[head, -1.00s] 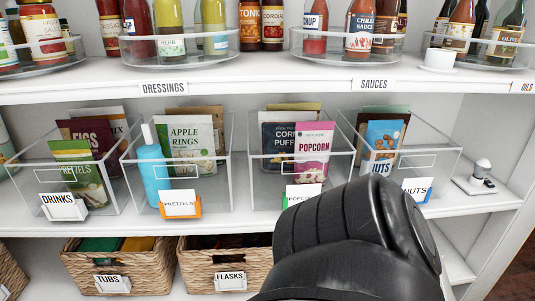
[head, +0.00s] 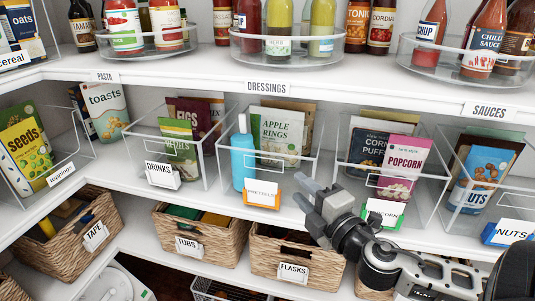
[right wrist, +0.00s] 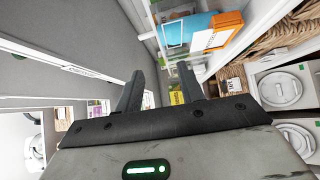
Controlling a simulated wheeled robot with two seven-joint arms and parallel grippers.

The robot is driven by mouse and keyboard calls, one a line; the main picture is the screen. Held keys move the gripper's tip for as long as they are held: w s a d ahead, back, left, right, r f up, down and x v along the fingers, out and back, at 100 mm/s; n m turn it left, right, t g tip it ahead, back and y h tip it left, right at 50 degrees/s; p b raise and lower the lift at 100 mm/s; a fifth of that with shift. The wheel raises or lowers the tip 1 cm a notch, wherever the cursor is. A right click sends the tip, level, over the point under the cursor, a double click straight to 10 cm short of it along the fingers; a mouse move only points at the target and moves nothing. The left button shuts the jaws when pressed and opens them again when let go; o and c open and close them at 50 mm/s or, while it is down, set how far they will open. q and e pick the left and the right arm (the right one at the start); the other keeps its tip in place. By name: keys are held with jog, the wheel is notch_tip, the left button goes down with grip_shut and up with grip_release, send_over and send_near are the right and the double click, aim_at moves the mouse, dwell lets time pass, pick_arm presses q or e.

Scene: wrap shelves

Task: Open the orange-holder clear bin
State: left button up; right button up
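The clear bin (head: 288,173) with the orange label holder (head: 262,192) stands on the middle shelf. It holds a blue bottle (head: 243,160) and an Apple Rings bag (head: 276,137). My right gripper (head: 304,194) is in front of the shelf, just right of the orange holder; its two fingers are apart with nothing seen between them. In the right wrist view my open fingers (right wrist: 161,72) point forward, and the orange holder (right wrist: 222,32) shows at upper right, outside them. Whether a finger touches the bin I cannot tell. My left gripper is not in view.
A clear bin with a green holder (head: 384,212) stands to the right, partly behind my right arm. The Drinks bin (head: 194,177) stands to the left. Wicker baskets (head: 213,240) fill the shelf below. The upper shelf (head: 215,78) overhangs the bins.

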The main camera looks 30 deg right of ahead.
aim_at(264, 155)
jog(key=w+p, duration=0.1)
jog(key=w, duration=0.4)
jog(key=w+d+p, duration=0.1)
jog(key=w, duration=0.9)
jog(key=shift+d+f+p, duration=0.1)
jog(key=shift+d+p, duration=0.05)
jog(key=shift+p, duration=0.25)
grip_shut()
